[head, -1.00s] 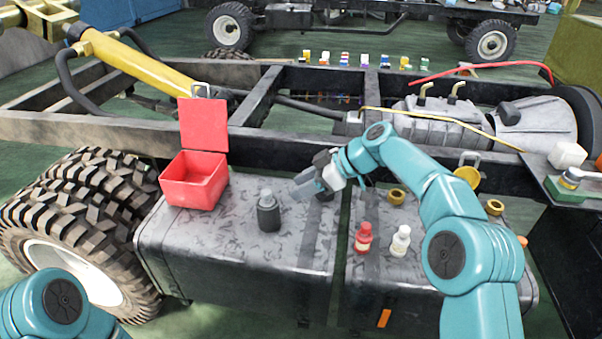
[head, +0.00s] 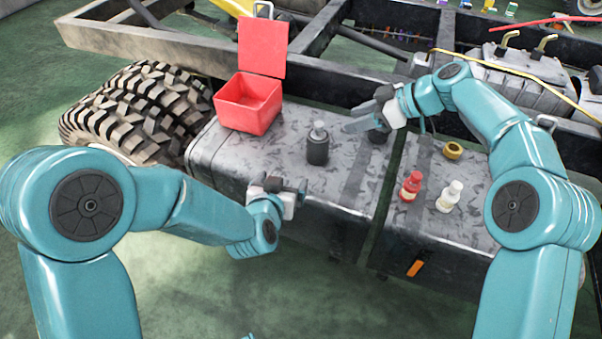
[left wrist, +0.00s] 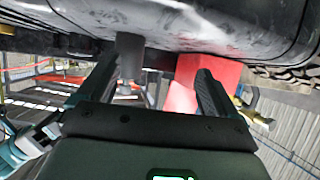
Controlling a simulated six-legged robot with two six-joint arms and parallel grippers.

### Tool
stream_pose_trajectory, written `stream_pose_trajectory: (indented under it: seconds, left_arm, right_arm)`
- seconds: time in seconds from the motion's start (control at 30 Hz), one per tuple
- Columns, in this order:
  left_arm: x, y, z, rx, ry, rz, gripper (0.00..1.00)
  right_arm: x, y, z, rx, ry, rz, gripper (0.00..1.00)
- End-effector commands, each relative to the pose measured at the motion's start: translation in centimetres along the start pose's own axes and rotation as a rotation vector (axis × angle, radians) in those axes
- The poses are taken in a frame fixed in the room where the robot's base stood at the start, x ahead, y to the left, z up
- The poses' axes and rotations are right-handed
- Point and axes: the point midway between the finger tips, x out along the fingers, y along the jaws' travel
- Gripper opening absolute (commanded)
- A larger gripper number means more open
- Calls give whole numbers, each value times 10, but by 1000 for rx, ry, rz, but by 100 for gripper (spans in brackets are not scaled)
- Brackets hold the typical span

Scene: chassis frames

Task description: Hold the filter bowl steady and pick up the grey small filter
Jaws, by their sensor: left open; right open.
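A dark cylinder with a lighter grey top (head: 317,148) stands upright on the grey tank (head: 250,155); it looks like the filter bowl with the small grey filter on it. In the left wrist view the dark cylinder (left wrist: 130,48) shows upside down, beyond the fingers. My left gripper (head: 286,184) is open and empty at the tank's front edge, in front of and left of the cylinder. My right gripper (head: 362,116) is open, just right of the cylinder and apart from it. A second dark round thing (head: 379,136) is partly hidden under the right gripper.
An open red box (head: 247,105) stands left of the cylinder at the tank's back. A red bottle (head: 411,187), a white bottle (head: 449,196) and a yellow ring (head: 453,150) stand on the right. A large tyre (head: 135,110) is at the left. Black frame rails run behind.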

Motion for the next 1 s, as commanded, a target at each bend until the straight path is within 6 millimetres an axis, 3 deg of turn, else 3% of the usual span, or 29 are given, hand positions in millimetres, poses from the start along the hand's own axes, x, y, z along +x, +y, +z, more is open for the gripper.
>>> stream_pose_trajectory:
  seconds: [0.03, 0.13, 0.37, 1.0]
  left_arm:
    - [-5, 13, -14, 9, 31, 24, 93]
    - [-13, 30, -30, 22, 66, 57, 93]
    - [-4, 44, -36, 33, 78, 81, 93]
    - [124, 54, -45, 32, 77, 80, 93]
  right_arm:
    - [0, 0, 0, 0, 0, 0, 43]
    - [0, 1, 0, 0, 0, 0, 43]
    - [1, 2, 0, 0, 0, 0, 43]
    - [1, 2, 0, 0, 0, 0, 43]
